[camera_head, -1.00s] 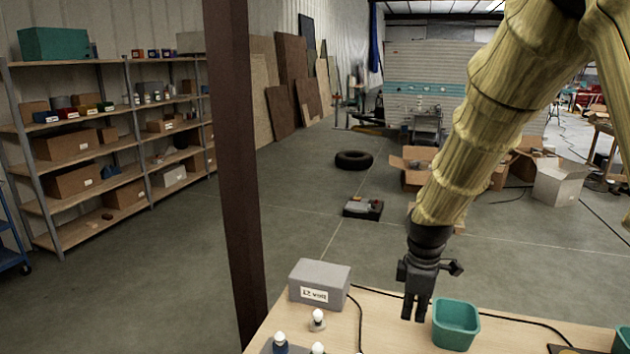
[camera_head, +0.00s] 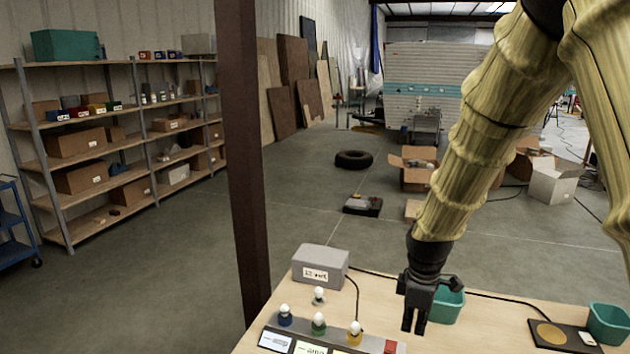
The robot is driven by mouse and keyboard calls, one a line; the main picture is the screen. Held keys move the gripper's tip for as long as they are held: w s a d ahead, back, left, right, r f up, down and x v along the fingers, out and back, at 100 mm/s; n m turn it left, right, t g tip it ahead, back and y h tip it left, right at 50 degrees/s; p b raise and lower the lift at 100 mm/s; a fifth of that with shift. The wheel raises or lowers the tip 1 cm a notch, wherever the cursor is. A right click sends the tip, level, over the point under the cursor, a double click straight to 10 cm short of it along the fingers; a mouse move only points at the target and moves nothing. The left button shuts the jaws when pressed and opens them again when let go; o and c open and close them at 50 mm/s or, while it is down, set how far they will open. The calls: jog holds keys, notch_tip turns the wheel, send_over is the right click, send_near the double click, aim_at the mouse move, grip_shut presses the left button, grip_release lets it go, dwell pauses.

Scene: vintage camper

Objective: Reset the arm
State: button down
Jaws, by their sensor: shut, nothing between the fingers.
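My gripper (camera_head: 414,318) is black and hangs fingers-down from my tan, bamboo-like arm. It is shut and empty, over the wooden table (camera_head: 480,335). It is in front of a teal bin (camera_head: 446,306) and partly hides it. Whether the fingers touch anything is hard to tell; they appear to be above the tabletop.
A grey box (camera_head: 320,265) with a label stands at the table's back left. Several bulbs on coloured bases (camera_head: 319,324) stand on a labelled panel at the front. A black pad (camera_head: 563,336) and another teal bin (camera_head: 609,323) are at right. A brown post (camera_head: 243,150) rises left of the table.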

jog(key=s+f+m, duration=0.2)
jog(key=s+f, duration=0.1)
jog(key=f, duration=0.5)
jog(key=s+f+m, duration=0.2)
jog(key=s+f, duration=0.1)
jog(key=f, duration=0.4)
jog(key=s+f+m, duration=0.5)
jog(key=s+f, duration=0.6)
jog(key=s, duration=0.4)
jog(key=s+f+m, duration=0.5)
jog(key=s+f, duration=0.5)
jog(key=s, duration=0.4)
notch_tip(320, 180, down, 10)
jog(key=b, duration=1)
jog(key=shift+d+f+g, duration=0.15)
jog(key=shift+d+g, duration=0.15)
jog(key=shift+d, duration=0.05)
